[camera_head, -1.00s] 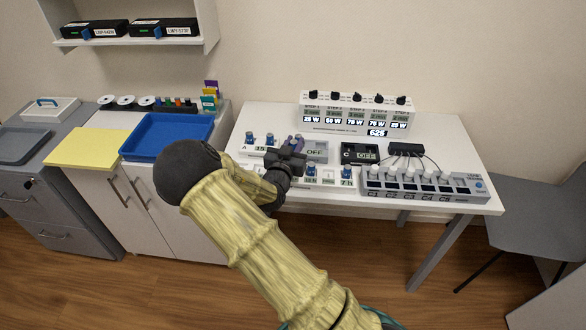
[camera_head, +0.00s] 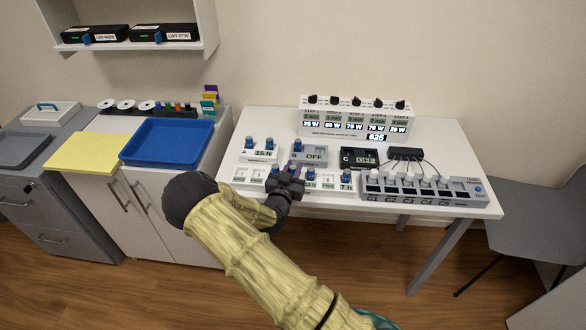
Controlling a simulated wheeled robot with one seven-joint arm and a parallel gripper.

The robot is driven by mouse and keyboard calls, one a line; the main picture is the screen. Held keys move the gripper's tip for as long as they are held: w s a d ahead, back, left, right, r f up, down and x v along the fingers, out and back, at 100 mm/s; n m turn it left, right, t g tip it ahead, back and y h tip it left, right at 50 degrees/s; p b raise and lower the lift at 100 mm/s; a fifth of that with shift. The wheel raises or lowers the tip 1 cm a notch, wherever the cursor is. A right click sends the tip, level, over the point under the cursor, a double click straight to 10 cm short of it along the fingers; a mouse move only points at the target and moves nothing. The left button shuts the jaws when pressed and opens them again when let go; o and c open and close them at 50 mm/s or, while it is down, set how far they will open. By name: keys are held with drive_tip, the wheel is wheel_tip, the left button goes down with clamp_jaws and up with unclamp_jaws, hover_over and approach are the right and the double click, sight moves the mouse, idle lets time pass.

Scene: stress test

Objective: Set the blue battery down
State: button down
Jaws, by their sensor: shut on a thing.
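My gripper (camera_head: 290,180) is over the front edge of the white table, at the front row of slots (camera_head: 328,179). It is shut; the thing in its jaws is mostly hidden by the gripper, so I cannot tell whether it touches the row. Several blue batteries look alike: two stand in block A (camera_head: 258,154), one battery (camera_head: 297,145) stands in block B (camera_head: 313,156), and others, such as this battery (camera_head: 346,175), stand in the front row.
Block C (camera_head: 360,158) reads OFF. A grey strip of slots (camera_head: 424,189) lies at the front right, a small black hub (camera_head: 405,153) behind it. The display unit (camera_head: 356,117) stands at the back. A blue tray (camera_head: 168,140) is on the left cabinet. The table's right back is clear.

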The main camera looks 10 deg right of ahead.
drive_tip(key=shift+f, duration=0.15)
drive_tip(key=c, duration=1.3)
unclamp_jaws()
drive_tip(key=shift+o, duration=0.2)
drive_tip(key=b+v, duration=0.2)
drive_tip(key=v, duration=1.5)
drive_tip(key=shift+a+b, duration=0.4)
drive_tip(key=shift+a, duration=0.05)
drive_tip(key=shift+w+f, duration=0.1)
drive_tip(key=shift+f, duration=0.05)
